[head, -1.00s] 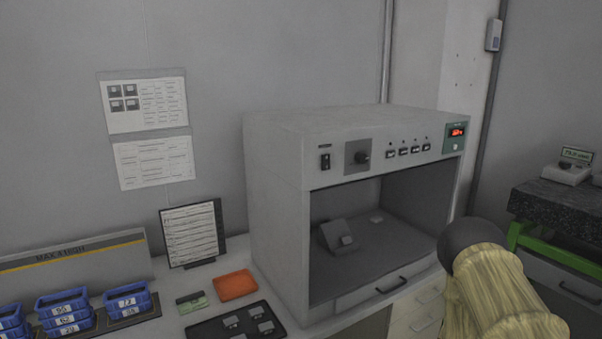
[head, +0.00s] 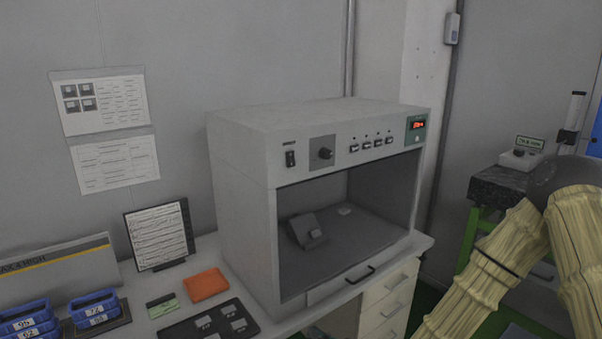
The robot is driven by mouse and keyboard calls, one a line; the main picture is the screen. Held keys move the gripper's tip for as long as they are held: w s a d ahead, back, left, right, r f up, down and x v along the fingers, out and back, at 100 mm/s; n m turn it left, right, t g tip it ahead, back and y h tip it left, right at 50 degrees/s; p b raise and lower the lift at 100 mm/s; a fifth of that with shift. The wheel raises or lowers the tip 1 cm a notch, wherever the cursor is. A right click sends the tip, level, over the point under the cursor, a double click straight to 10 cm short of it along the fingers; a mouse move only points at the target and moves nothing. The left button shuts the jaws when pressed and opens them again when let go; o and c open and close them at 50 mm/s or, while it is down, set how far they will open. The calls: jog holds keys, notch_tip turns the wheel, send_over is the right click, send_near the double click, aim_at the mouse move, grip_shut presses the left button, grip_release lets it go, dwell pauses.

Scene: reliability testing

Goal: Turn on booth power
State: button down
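The booth (head: 240,150) is a light grey box with an open front, standing on the bench. Its front panel has a black rocker switch (head: 290,158) at the left, under a small label. The booth's inside looks dark grey and holds an angled block (head: 306,231) and a small flat piece. My arm shows at the lower right, apart from the booth. My gripper is not in view.
On the bench left of the booth are an orange tray (head: 205,285), a green card (head: 161,305), a black tray (head: 214,322) with small pieces, a document stand (head: 160,236) and blue bins (head: 93,308). A dark slab (head: 497,186) on a green frame stands at right.

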aim_at(291, 153)
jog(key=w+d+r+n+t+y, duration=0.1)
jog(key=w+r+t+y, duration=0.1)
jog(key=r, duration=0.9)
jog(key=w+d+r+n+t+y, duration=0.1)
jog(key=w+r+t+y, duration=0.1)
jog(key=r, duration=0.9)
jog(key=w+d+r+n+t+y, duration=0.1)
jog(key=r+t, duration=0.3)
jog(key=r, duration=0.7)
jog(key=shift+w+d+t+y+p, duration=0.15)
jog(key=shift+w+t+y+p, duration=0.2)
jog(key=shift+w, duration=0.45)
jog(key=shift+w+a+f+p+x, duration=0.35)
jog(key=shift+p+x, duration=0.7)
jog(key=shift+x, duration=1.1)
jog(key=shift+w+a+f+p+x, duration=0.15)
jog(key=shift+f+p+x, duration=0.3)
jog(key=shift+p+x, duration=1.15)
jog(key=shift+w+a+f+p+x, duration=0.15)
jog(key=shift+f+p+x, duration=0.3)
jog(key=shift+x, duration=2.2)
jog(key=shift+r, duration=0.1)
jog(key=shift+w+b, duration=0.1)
jog(key=shift+b, duration=0.35)
